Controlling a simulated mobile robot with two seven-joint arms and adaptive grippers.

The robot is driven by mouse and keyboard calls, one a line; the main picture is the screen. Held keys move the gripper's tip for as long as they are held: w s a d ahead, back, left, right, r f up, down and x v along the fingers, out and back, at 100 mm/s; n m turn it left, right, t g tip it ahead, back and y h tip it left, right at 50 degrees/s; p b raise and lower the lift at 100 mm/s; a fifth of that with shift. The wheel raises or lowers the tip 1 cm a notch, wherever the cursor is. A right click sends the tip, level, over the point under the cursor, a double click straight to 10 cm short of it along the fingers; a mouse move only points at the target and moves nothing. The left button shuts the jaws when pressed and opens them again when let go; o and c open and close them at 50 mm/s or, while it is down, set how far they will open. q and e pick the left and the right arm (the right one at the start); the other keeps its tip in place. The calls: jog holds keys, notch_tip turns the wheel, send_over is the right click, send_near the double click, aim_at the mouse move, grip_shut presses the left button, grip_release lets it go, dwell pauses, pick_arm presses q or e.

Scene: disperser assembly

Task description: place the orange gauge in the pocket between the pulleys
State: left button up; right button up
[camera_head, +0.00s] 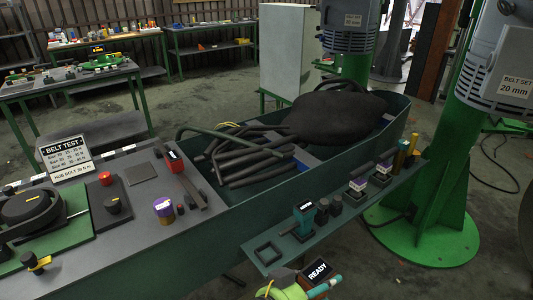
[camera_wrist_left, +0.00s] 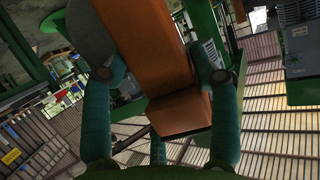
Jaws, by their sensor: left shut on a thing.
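The orange gauge (camera_wrist_left: 150,40) fills the middle of the left wrist view as a long orange block with a wider end piece. My left gripper (camera_wrist_left: 164,75) has its teal fingers closed around it, one on each side and another below. Behind it is floor and room background, so it is held clear of any surface there. In the head view, a dark round pulley with a belt (camera_head: 30,207) sits on a plate at the left edge. The pocket cannot be made out clearly.
A "BELT TEST" sign (camera_head: 66,158), a red button (camera_head: 105,178), a dark knob (camera_head: 113,204) and a purple-topped cylinder (camera_head: 163,209) stand on the bench. A narrow shelf (camera_head: 330,222) holds several small tools. A "READY" display (camera_head: 318,270) is at the bottom.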

pick_arm(q)
jog(key=w+a+r+n, duration=0.1)
jog(key=w+a, duration=0.2)
jog(key=a, duration=0.4)
jog(key=w+a+r, duration=0.1)
jog(key=w+a, duration=0.2)
jog(key=a, duration=0.4)
jog(key=s+a+r, duration=0.2)
jog(key=s+a, duration=0.1)
jog(key=a, duration=0.4)
jog(key=s+a+r+m, duration=0.1)
jog(key=s+a+r, duration=0.1)
jog(key=a, duration=0.5)
jog(key=shift+s+a, duration=0.15)
jog(key=shift+s, duration=0.25)
jog(key=shift+r, duration=0.1)
